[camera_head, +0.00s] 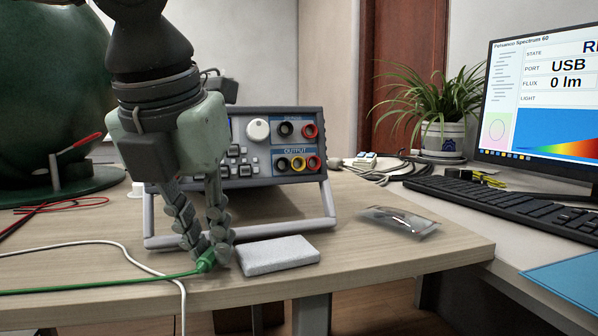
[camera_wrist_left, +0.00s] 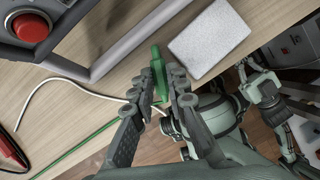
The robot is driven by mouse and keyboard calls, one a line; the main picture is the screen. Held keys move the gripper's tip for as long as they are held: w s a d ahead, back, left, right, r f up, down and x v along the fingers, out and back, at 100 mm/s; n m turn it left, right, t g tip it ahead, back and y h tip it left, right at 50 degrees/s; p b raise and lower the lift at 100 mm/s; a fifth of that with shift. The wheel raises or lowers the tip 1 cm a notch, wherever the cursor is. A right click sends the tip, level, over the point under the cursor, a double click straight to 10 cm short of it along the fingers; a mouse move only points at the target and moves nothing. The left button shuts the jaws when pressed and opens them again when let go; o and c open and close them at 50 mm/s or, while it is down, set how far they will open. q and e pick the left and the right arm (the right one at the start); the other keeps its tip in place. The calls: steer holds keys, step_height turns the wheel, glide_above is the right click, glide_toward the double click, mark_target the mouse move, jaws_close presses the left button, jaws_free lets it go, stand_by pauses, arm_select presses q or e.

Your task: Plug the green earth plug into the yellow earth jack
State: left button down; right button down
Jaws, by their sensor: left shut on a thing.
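My left gripper (camera_head: 214,257) is shut on the green earth plug (camera_head: 206,262), low over the front of the wooden table. In the left wrist view the plug (camera_wrist_left: 158,66) sits between the fingertips (camera_wrist_left: 164,84), its tip pointing away from the hand. A green cable runs from it to the left. Parts of my own body show at the right of the wrist view; the right gripper's fingers cannot be made out.
A white block (camera_head: 278,255) lies right beside the left fingertips. The instrument's grey stand bar (camera_head: 285,228) crosses in front of its panel. A white cable (camera_head: 135,262) loops at left. A clear packet (camera_head: 398,220) lies at right; the table between block and packet is free.

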arm_select(q)
steer(key=shift+f, duration=0.3)
steer(key=c, duration=1.4)
jaws_free()
steer(key=shift+p+v, duration=0.4)
steer(key=shift+v, duration=1)
steer(key=shift+r, duration=0.1)
steer(key=shift+s+r, duration=0.1)
steer(key=v, duration=1.1)
steer(key=shift+s+r, duration=0.15)
steer(key=shift+r, duration=0.2)
